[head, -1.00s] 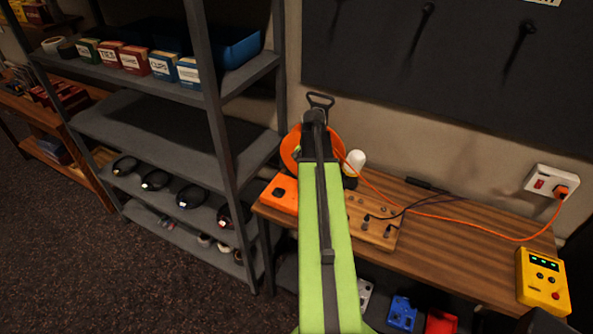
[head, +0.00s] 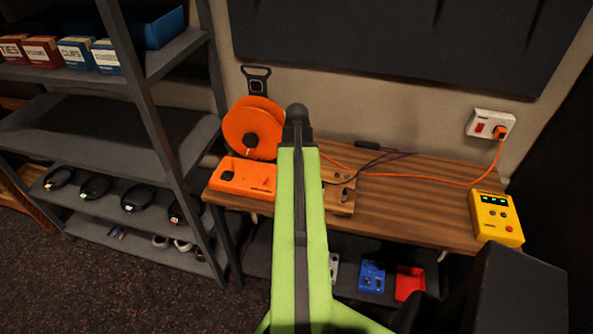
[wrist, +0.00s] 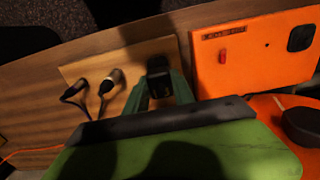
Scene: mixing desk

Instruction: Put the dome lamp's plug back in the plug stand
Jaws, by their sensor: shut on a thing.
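In the wrist view my gripper (wrist: 160,92) is shut on a black plug (wrist: 158,68), its green fingers on either side. The plug is over or at the right end of the wooden plug stand (wrist: 88,66); I cannot tell whether it is seated. Two other plugs (wrist: 115,77) with dark cords stand upright in the stand, left of my gripper. In the head view only the right part of the plug stand (head: 345,193) shows beside my green arm, which hides my gripper. The dome lamp is not visible now.
An orange box (wrist: 255,55) lies close to the right of my gripper; it also shows in the head view (head: 243,178). An orange cable reel (head: 253,125) stands behind it. A yellow meter (head: 496,217) sits at the bench's right end. The bench (head: 420,205) between is mostly clear.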

